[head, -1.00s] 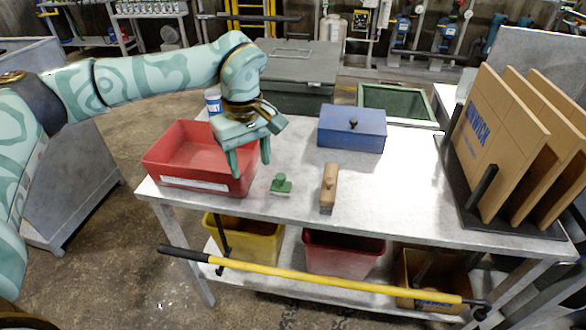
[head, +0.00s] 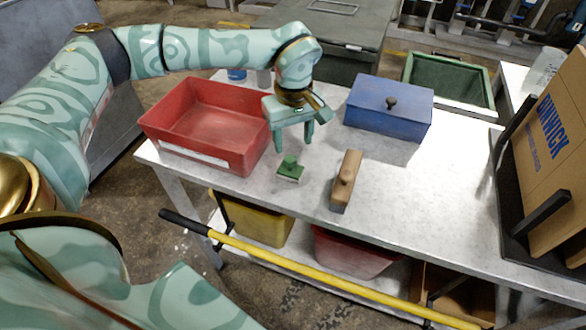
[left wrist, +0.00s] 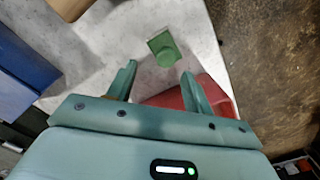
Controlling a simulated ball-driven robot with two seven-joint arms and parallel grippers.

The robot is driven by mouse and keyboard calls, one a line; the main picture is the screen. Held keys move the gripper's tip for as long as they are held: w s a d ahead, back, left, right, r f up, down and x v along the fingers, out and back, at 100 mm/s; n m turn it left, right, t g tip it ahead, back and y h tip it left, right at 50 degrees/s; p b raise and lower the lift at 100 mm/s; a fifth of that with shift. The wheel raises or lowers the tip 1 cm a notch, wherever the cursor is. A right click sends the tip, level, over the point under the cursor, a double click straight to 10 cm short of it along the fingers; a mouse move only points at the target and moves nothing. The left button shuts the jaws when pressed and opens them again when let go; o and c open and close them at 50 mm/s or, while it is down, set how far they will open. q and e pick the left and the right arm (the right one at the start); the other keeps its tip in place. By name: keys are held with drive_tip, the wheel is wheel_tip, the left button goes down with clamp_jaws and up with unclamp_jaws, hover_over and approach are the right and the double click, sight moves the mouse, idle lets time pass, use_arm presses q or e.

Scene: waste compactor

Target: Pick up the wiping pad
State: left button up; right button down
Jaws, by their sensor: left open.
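The wiping pad (head: 290,169) is a small green block with a green knob and a pale underside. It lies on the grey table to the right of the red tray, and it also shows in the left wrist view (left wrist: 165,49), just beyond the fingertips. My left gripper (head: 294,143) points down above the table, slightly behind the pad in the head view. Its two fingers are apart with nothing between them, and it does not touch the pad. My right gripper is in neither view.
A red tray (head: 158,133) stands left of the pad. A wooden-handled brush (head: 346,182) lies to its right, and a blue lidded box (head: 388,112) stands behind. A yellow-and-black pole (head: 330,279) runs along the table's front. The table's middle right is clear.

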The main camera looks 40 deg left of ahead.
sight(290, 158)
use_arm(q)
drive_tip(key=shift+s+f, duration=0.1)
drive_tip(key=shift+f, duration=0.5)
drive_tip(key=f, duration=0.1)
drive_tip(key=f+b, duration=0.1)
drive_tip(key=f, duration=0.1)
drive_tip(key=f+b, duration=0.1)
drive_tip(key=f, duration=0.1)
drive_tip(key=shift+s+a+f, duration=0.1)
drive_tip(key=shift+s+a, duration=0.05)
drive_tip(key=shift+s, duration=0.15)
drive_tip(key=shift+c, duration=0.3)
drive_tip(key=c, duration=1)
